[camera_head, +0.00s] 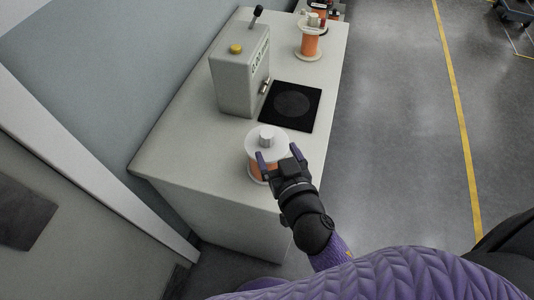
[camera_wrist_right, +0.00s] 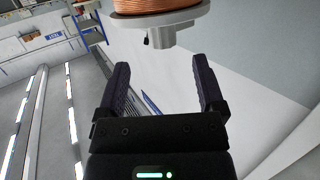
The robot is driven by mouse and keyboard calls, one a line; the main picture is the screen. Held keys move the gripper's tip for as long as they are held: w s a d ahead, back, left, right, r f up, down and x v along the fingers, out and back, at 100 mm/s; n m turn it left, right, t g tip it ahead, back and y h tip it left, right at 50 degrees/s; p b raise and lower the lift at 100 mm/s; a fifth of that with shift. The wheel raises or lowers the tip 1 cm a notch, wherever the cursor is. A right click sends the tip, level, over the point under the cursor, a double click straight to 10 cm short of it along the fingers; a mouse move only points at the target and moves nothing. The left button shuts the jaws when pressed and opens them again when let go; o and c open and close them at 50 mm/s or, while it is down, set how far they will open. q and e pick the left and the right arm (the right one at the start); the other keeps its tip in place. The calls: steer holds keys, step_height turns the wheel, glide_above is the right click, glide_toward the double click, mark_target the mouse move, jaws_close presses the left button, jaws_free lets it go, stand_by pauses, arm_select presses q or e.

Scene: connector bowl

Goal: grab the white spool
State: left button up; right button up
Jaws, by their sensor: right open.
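The white spool (camera_head: 258,141) stands upright near the front end of the light grey cabinet top, with a knob on its upper flange and orange-brown wire around its core. In the right wrist view, the spool's white flange (camera_wrist_right: 162,24) and copper-coloured winding (camera_wrist_right: 150,5) are at the top, beyond the fingers. My right gripper (camera_head: 277,157) is open at the spool's near side, its fingers overlapping the spool in the head view. In the wrist view the gripper (camera_wrist_right: 165,85) has nothing between its fingers. Contact cannot be told. My left gripper is out of view.
A grey box machine (camera_head: 232,84) with a yellow button and black lever stands on the cabinet top (camera_head: 185,128). A black square pad (camera_head: 291,105) lies behind the spool. Another orange-wound spool (camera_head: 309,42) stands at the far end. Open floor lies to the right.

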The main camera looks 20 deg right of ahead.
mark_target(265, 130)
steer(key=w, duration=0.2)
steer(key=w+f, duration=0.1)
steer(key=w, duration=0.5)
steer(key=shift+w+a+f+b, duration=0.15)
steer(key=shift+w+f+b, duration=0.05)
steer(key=shift+f+b, duration=0.1)
jaws_close()
steer(key=shift+r, duration=0.1)
stand_by(0.7)
